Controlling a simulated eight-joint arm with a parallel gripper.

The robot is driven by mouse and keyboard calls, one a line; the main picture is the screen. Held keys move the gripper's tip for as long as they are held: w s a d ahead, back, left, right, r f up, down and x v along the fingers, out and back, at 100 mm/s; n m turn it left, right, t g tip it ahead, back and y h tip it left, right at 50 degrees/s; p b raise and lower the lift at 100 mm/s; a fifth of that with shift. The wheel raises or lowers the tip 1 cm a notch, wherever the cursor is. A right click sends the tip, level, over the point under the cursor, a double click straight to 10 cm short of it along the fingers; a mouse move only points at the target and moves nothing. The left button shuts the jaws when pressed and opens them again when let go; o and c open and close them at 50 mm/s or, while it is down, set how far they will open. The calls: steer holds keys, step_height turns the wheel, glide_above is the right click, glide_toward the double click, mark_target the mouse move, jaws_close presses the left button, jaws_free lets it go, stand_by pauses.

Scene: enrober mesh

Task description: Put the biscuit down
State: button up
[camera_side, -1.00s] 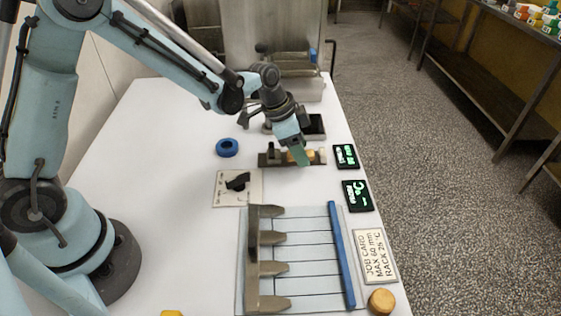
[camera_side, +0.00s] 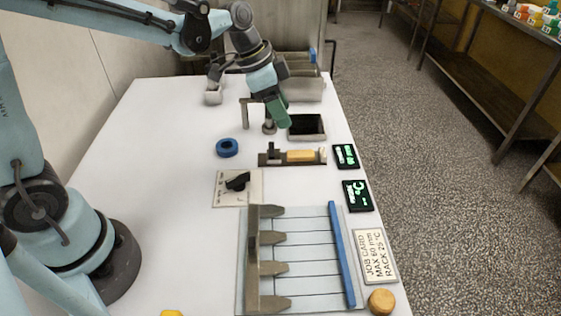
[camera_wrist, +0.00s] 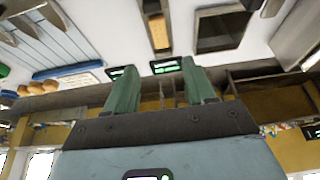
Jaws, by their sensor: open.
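An oblong tan biscuit (camera_side: 300,156) lies on a dark narrow holder (camera_side: 268,159) on the white table. In the wrist view the biscuit (camera_wrist: 160,35) shows at the top, beyond my fingers and apart from them. My gripper (camera_side: 280,115) is raised above and behind the holder in the side view, near the black tray. In the wrist view its two green fingers (camera_wrist: 162,92) stand apart with nothing between them. A round tan biscuit-like piece (camera_side: 381,301) sits at the table's front right corner.
A slatted rack with grey wedges and a blue bar (camera_side: 342,255) fills the front. A blue ring (camera_side: 227,147), a black lever on a plate (camera_side: 238,187), two lit displays (camera_side: 346,156) and a job card (camera_side: 375,256) stand around. A black tray (camera_side: 306,127) lies behind the holder.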

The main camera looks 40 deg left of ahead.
steer(key=s+a+r+n+t+y, duration=0.1)
steer(key=s+a+n+t, duration=0.1)
steer(key=s+n, duration=0.2)
steer(key=s+a+r+n+t+y, duration=0.1)
steer(key=s+a+n+t+y, duration=0.1)
steer(key=s+n, duration=0.3)
steer(key=s+a, duration=0.1)
steer(key=s, duration=0.3)
steer(key=shift+s+r, duration=0.15)
steer(key=shift+s, duration=0.2)
